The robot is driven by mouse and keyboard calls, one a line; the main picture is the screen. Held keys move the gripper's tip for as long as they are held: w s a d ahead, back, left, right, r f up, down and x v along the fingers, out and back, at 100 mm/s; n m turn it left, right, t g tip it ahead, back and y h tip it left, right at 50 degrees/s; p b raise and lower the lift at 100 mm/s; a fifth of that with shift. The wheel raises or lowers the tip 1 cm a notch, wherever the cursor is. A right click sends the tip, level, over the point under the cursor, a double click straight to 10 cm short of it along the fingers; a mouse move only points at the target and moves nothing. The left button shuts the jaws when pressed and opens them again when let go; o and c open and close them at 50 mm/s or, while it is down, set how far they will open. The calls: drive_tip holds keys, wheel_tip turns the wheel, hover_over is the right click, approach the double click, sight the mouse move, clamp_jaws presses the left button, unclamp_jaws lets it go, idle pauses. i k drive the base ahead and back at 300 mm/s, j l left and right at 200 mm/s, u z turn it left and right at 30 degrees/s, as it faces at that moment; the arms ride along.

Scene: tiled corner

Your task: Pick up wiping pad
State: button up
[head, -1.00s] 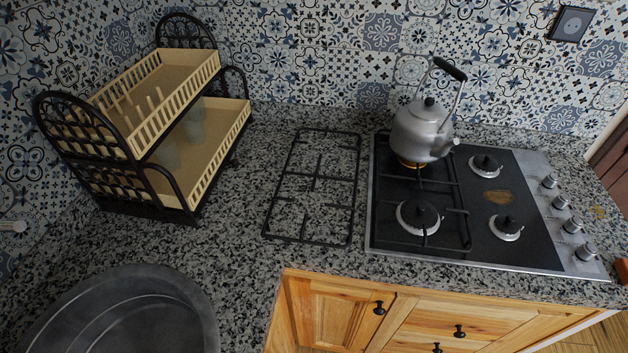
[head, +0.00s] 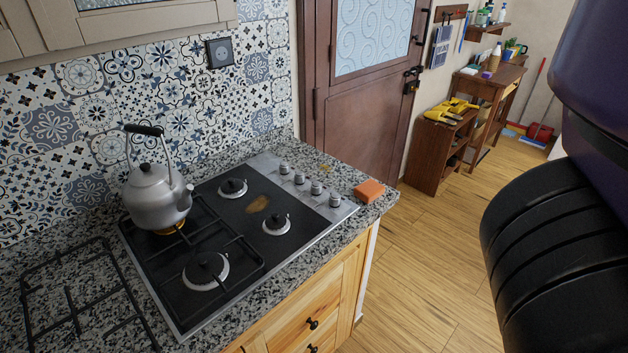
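An orange block-shaped pad (head: 369,190), which looks like the wiping pad, lies on the granite counter (head: 352,225) near its right end, just beyond the stove's knobs. Nothing covers it. A dark, rounded part of my own arm fills the right edge of the head view. My gripper's fingers are not in view.
A gas stove (head: 250,215) with a grey kettle (head: 157,197) on its back left burner stands left of the pad. A brown stain (head: 258,204) marks the stove top. A wooden door (head: 360,130) stands behind the counter's end. The wooden floor (head: 415,260) to the right is open.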

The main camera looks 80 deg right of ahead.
sight(370, 190)
drive_tip(key=z, duration=1.8)
